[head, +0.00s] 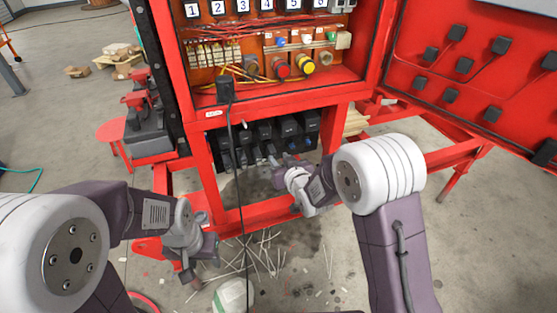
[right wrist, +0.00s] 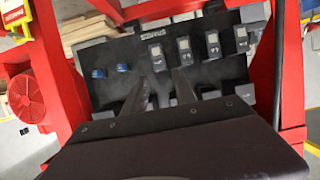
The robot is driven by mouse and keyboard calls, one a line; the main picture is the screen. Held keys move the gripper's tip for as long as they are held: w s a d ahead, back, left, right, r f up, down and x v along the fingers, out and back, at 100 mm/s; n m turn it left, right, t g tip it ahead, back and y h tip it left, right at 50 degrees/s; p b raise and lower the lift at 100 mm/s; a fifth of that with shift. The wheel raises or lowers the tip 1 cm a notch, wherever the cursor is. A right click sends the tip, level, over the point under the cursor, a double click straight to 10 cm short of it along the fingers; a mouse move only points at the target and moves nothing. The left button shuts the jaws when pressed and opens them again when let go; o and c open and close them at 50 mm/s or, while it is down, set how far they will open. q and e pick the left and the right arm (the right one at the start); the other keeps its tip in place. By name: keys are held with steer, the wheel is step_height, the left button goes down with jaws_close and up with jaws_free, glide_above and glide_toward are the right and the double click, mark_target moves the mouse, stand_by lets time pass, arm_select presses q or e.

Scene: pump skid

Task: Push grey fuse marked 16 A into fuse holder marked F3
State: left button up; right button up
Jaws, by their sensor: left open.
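A dark panel with a row of black and grey fuse units (head: 265,133) sits under the red cabinet in the head view. My left gripper (head: 190,268) is open, low at the left.
The red cabinet above holds numbered units (head: 255,8), wiring and coloured buttons (head: 283,71). A black cable (head: 236,150) hangs in front of the panel. Red frame bars surround the opening. Thin rods (head: 265,250) litter the floor below. A red door (head: 480,60) stands at right.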

mark_target(274, 155)
steer(key=x, duration=0.8)
steer(key=shift+f, duration=0.1)
steer(key=shift+c, duration=0.3)
jaws_close()
steer(key=c, duration=0.5)
jaws_free()
steer(key=shift+c, duration=0.2)
jaws_close()
steer(key=shift+s, duration=0.1)
steer(key=shift+s+d+b, duration=0.2)
steer(key=shift+s+d, duration=0.05)
steer(key=shift+s, duration=0.45)
steer(key=shift+s+d+b, duration=0.15)
steer(key=shift+s+d, duration=0.15)
steer(key=shift+s, duration=0.4)
steer(key=shift+s+d+b, duration=0.2)
steer(key=shift+s+d, duration=0.05)
steer(key=shift+s, duration=0.55)
steer(key=shift+s+d+b, duration=0.15)
steer(key=shift+s+d, duration=0.1)
steer(key=shift+s, duration=0.55)
